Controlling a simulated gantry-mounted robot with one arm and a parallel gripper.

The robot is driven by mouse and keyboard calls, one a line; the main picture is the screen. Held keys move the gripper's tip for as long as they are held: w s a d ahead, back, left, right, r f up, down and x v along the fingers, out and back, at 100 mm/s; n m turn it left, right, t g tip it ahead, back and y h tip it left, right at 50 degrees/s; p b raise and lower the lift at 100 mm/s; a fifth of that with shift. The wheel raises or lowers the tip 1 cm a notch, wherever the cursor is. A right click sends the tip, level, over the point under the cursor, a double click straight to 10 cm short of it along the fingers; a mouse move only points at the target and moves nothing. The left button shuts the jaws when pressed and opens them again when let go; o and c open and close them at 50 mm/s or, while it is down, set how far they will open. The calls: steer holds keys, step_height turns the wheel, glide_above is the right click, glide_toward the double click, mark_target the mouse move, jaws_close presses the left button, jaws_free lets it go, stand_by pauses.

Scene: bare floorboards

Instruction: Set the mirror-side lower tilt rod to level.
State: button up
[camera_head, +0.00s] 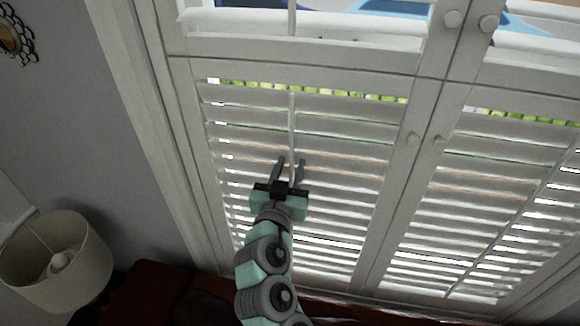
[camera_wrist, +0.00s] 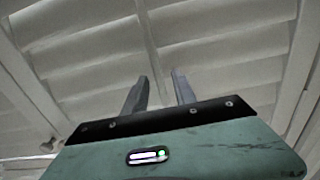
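The mirror-side lower tilt rod (camera_head: 291,122) is a thin pale vertical bar on the front of the lower left shutter panel's slats (camera_head: 345,150). The slats are tilted, with narrow bright gaps between them. My gripper (camera_head: 290,163) is open at the lower part of the rod, with one finger on each side of it in the head view. In the wrist view the rod (camera_wrist: 147,35) runs down between the two parted fingers of my gripper (camera_wrist: 161,78). I cannot tell how deep the rod sits between the fingers or whether either finger touches it.
A gold-framed mirror (camera_head: 12,38) hangs on the wall at upper left. A lamp with a cream shade (camera_head: 62,255) stands at lower left. The right lower panel has its own tilt rod (camera_head: 510,225). Small round knobs (camera_head: 413,139) sit on the middle stiles.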

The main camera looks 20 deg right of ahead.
mark_target(291, 176)
steer(key=shift+c, duration=0.5)
jaws_close()
step_height(291, 176, down, 3)
steer(key=b, duration=0.4)
steer(key=shift+f, duration=0.2)
steer(key=shift+r, duration=0.15)
steer(key=shift+o, duration=0.5)
jaws_free()
